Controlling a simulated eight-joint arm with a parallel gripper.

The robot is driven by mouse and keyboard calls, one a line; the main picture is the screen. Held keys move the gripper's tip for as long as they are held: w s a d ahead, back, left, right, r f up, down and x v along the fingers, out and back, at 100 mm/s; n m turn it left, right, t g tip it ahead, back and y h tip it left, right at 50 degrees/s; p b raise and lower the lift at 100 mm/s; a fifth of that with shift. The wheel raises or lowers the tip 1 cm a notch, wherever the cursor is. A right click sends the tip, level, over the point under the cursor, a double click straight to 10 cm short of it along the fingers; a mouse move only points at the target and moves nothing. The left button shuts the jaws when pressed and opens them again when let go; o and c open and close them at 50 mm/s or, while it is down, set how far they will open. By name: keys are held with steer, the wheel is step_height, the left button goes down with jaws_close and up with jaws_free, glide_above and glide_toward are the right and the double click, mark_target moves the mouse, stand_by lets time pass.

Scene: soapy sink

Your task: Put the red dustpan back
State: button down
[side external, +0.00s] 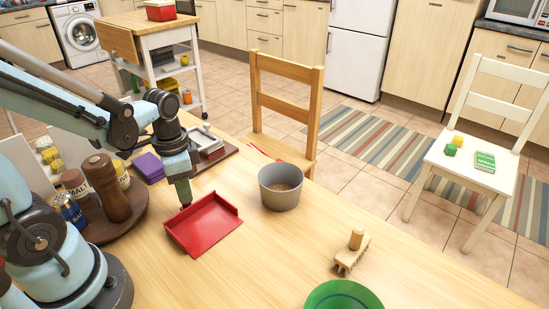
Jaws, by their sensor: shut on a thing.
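The red dustpan (204,226) is on or just above the wooden table, left of the grey pot. My gripper (185,206) comes down from above at the pan's far left edge and is shut on it. The fingertips are small and partly hidden by the gripper body. I cannot tell whether the pan touches the table.
A grey pot (281,187) stands right of the pan. A round wooden tray (128,222) with jars and a brown pepper mill (106,188) is to the left. Purple sponges (148,168) lie behind. A wooden brush (352,252) and green bowl (343,297) are front right; table between is clear.

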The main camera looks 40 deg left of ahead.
steer(key=shift+f, duration=0.15)
steer(key=c, duration=1)
jaws_free()
step_height(320, 180, up, 12)
steer(key=shift+r, duration=0.1)
steer(key=w+d+f+n+t, duration=0.2)
steer(key=w+d+n+t, duration=0.1)
steer(key=t, duration=0.4)
steer(key=shift+w+d+f+n, duration=0.3)
steer(key=shift+d+n, duration=0.5)
steer(key=shift+d, duration=0.25)
